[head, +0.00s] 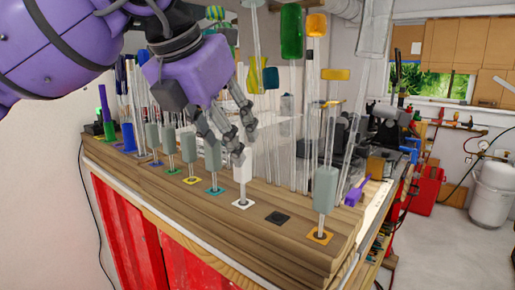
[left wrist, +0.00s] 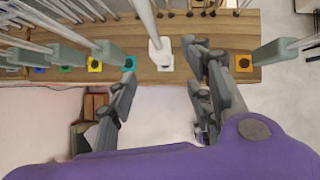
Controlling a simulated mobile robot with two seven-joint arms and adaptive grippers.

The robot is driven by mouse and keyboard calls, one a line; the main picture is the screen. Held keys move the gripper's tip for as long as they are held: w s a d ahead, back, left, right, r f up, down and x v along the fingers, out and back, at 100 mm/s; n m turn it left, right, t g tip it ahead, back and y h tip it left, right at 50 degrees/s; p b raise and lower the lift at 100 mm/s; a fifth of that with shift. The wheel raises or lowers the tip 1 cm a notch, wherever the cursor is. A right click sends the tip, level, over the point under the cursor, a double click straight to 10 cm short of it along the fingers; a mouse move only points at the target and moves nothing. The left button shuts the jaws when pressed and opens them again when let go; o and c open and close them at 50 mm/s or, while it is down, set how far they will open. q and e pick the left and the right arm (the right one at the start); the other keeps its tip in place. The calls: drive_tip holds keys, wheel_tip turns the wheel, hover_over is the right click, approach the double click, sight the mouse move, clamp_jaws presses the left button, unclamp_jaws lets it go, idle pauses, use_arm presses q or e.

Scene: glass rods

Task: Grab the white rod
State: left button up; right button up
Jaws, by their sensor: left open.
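The white rod (head: 243,172) stands upright in a white square socket on the wooden stand, with a white block low on it. In the left wrist view the white rod (left wrist: 158,42) shows at the top middle, in the gap between my fingers. Whether a finger touches the rod I cannot tell. My right gripper is not in view.
Several grey-block rods stand in a row left of the white one, the nearest with a teal socket (head: 214,190). An empty black socket (head: 278,218) and a grey-block rod (head: 324,190) in an orange socket are to its right. Tall glass rods crowd behind.

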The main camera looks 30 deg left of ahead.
sight(240, 183)
use_arm(q)
drive_tip(key=x, duration=0.6)
drive_tip(key=shift+w+d+f+b, duration=0.2)
drive_tip(key=shift+w+b, duration=0.1)
drive_tip(key=shift+b, duration=0.1)
drive_tip(key=shift+w+f, duration=0.2)
drive_tip(key=shift+f, duration=0.1)
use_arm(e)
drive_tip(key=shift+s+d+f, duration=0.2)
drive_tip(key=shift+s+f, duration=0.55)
